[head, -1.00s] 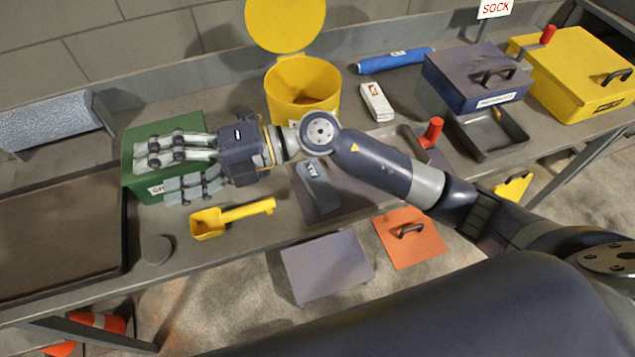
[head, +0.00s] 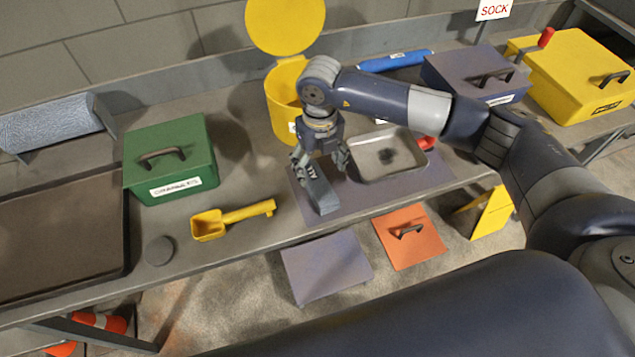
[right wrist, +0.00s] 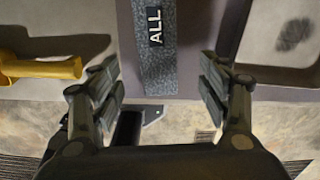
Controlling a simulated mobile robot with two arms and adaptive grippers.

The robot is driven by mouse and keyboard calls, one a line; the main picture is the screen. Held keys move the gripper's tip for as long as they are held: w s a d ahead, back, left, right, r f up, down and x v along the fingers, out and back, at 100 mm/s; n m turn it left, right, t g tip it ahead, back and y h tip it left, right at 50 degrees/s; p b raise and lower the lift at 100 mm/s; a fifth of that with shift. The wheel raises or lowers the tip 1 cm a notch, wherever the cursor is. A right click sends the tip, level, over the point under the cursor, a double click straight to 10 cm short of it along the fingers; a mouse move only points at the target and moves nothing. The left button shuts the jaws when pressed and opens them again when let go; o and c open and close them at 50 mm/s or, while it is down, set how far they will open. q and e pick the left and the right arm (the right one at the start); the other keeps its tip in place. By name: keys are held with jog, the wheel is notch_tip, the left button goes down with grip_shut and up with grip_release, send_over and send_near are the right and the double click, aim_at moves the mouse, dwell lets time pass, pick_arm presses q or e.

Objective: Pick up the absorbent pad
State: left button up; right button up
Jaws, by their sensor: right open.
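The grey speckled absorbent pad (head: 322,194), with a black label reading "ALL", lies on a purplish-grey mat (head: 435,176) at the front of the bench in the head view. It also shows at the top middle of the right wrist view (right wrist: 157,72), running away from me. My right gripper (head: 322,166) points down over the pad and hides part of it. In the right wrist view its fingers (right wrist: 163,85) are spread, one on either side of the pad, with gaps between. Nothing is gripped. My left gripper is not in view.
A metal tray (head: 358,178) with a dark stain sits right of the gripper. A yellow bin (head: 281,105) with raised lid stands behind. A yellow scoop (head: 208,226), a green box (head: 190,150) and a dark tray (head: 122,235) are to the left. My arm covers the right part.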

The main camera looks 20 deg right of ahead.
aim_at(319, 185)
jog(key=shift+f, duration=0.7)
jog(key=shift+s+f+p, duration=0.1)
jog(key=shift+f+p, duration=0.25)
jog(key=shift+p, duration=0.1)
notch_tip(319, 185, down, 4)
jog(key=shift+a+r+p, duration=0.1)
jog(key=shift+r+p, duration=0.1)
jog(key=shift+p, duration=0.55)
jog(key=shift+f, duration=0.45)
jog(key=c, duration=1.1)
